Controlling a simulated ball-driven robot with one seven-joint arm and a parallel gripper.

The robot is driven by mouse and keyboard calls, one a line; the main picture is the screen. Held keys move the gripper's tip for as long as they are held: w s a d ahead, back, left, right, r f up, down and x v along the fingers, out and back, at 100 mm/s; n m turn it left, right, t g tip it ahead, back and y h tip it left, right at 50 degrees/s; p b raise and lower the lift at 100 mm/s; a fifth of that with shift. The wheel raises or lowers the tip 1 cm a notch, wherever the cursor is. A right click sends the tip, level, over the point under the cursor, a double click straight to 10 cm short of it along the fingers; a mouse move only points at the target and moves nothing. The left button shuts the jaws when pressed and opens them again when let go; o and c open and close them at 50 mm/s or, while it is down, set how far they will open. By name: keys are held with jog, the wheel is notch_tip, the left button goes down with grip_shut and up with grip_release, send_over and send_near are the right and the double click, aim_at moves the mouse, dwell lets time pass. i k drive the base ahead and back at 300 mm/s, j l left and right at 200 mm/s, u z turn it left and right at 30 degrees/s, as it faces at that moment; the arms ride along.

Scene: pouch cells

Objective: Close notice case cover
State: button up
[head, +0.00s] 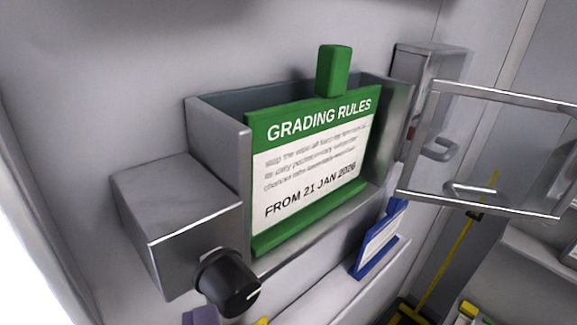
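The notice case (218,142) is a grey metal box on the wall in the middle of the view. Inside it stands a green-bordered card (312,165) reading "GRADING RULES" and "FROM 21 JAN 2026", with a green tab (334,70) sticking up above it. The cover (487,209) is a clear pane in a thin metal frame. It stands swung open to the right of the case, with a bar handle on it, and the case front is uncovered. My gripper is not in view.
A grey box with a black knob (228,283) juts out at the case's left. A small grey cabinet (425,85) is on the wall behind the cover. A blue-framed card (378,240) stands below right. A yellow pole (452,252) leans at the lower right.

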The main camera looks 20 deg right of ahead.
aim_at(507, 208)
jog(key=l+z, duration=0.15)
jog(key=z, duration=0.3)
jog(key=i+l+z, duration=0.1)
jog(key=z, duration=0.35)
jog(key=l+z, duration=0.1)
jog(key=z, duration=0.35)
jog(key=i+l+z, duration=0.1)
jog(key=z, duration=0.4)
jog(key=i+z, duration=0.15)
jog(key=z, duration=0.3)
jog(key=u, duration=0.45)
jog(key=i+l+u, duration=0.1)
jog(key=u, duration=0.35)
jog(key=i+l+u, duration=0.1)
jog(key=u, duration=0.85)
jog(key=l+u, duration=0.2)
jog(key=u, duration=0.25)
